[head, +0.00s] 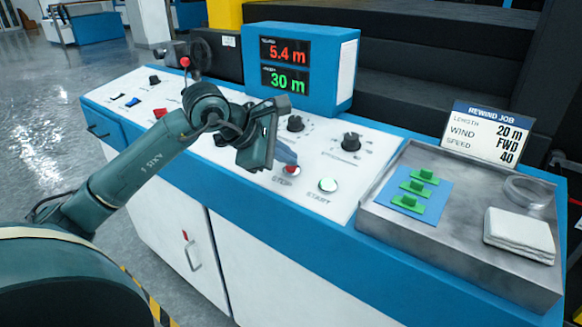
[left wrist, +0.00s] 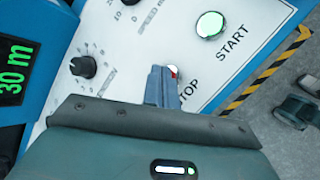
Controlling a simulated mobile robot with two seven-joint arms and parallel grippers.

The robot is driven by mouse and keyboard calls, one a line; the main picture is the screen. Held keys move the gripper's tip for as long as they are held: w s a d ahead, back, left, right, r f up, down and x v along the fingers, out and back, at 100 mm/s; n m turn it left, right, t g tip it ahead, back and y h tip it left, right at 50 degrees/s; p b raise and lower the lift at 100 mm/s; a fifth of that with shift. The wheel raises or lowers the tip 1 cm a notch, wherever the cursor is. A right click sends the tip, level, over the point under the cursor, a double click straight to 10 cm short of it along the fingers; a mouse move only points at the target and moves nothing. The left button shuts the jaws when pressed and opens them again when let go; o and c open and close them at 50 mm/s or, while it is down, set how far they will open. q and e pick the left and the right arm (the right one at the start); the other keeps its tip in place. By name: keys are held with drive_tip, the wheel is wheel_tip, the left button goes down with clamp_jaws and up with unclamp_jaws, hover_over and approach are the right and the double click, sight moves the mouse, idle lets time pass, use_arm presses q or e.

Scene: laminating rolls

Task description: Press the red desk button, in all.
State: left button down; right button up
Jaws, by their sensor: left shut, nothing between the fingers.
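The red desk button (head: 291,169) is a small round button on the sloped white panel, above the printed word STOP. In the left wrist view only a sliver of the red button (left wrist: 174,72) shows past my fingertips; the rest is hidden. My left gripper (head: 287,156) is shut and empty, its fingertips right at the button. It also shows in the left wrist view (left wrist: 162,72), pointing down at the panel. I cannot tell whether the tips touch the button. My right gripper is in neither view.
A lit green START button (head: 328,185) lies just right of STOP. Black knobs (head: 351,141) stand behind. The display box (head: 345,60) reads 5.4 m and 30 m. A metal tray (head: 400,228) holds green clips and white cloth; a REWIND JOB sign (head: 487,133) stands behind it.

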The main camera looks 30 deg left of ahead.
use_arm(q)
drive_tip(key=shift+f, duration=0.3)
drive_tip(key=shift+r, duration=0.1)
idle(0.3)
drive_tip(key=shift+s+r, duration=0.1)
drive_tip(key=shift+r, duration=0.6)
drive_tip(key=r+p, duration=0.2)
drive_tip(key=r, duration=0.1)
drive_tip(key=s+r+p, duration=0.1)
drive_tip(key=r, duration=0.1)
idle(0.9)
